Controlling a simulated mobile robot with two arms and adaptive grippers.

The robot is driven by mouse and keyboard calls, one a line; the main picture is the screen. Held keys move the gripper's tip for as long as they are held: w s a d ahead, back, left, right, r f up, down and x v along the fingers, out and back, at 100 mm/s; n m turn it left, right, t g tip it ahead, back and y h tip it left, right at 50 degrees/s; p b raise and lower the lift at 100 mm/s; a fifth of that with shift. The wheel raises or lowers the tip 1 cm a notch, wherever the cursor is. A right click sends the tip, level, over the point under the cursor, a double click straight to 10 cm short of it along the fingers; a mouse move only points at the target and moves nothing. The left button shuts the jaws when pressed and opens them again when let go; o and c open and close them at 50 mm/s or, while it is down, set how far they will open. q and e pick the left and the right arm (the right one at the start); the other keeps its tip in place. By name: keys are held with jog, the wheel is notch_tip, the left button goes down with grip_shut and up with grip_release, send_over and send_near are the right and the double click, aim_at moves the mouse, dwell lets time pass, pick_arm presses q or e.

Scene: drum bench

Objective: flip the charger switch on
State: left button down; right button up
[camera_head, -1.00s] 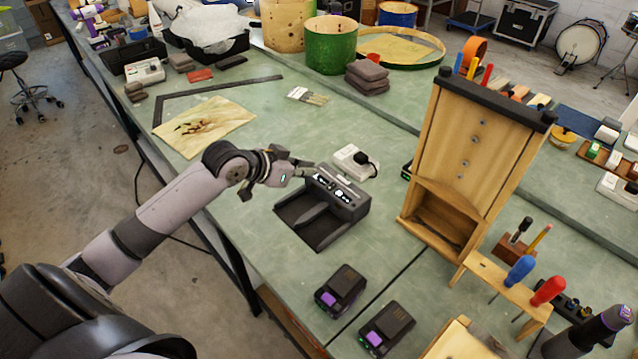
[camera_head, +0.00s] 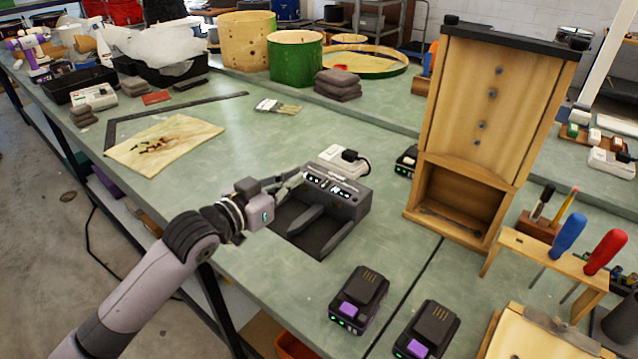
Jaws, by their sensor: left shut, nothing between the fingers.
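The charger (camera_head: 352,207) is a dark grey box with a flat, ridged bay in front, standing on the green bench. Its raised back panel carries small white and lit markings. The switch itself is too small to tell apart. My left gripper (camera_head: 295,183) is shut and empty, with its tips close to the left end of the charger's panel. I cannot tell whether they touch it. A white power socket box (camera_head: 335,158) with a black plug stands right behind the charger. My right gripper is not in view.
Two black and purple batteries (camera_head: 358,298) lie in front of the charger. A wooden cabinet (camera_head: 478,110) stands to the right, by a rack with screwdrivers (camera_head: 568,236). A paper sheet (camera_head: 165,143) lies left. The bench behind the charger is mostly clear.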

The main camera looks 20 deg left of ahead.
pick_arm(q)
jog(key=shift+w+d, duration=0.1)
jog(key=shift+w, duration=0.05)
jog(key=p, duration=0.1)
send_over(325, 187)
jog(key=s, duration=0.1)
jog(key=f, duration=0.4)
jog(key=shift+w, duration=0.4)
jog(key=shift+w+f, duration=0.1)
jog(key=shift+f, duration=0.4)
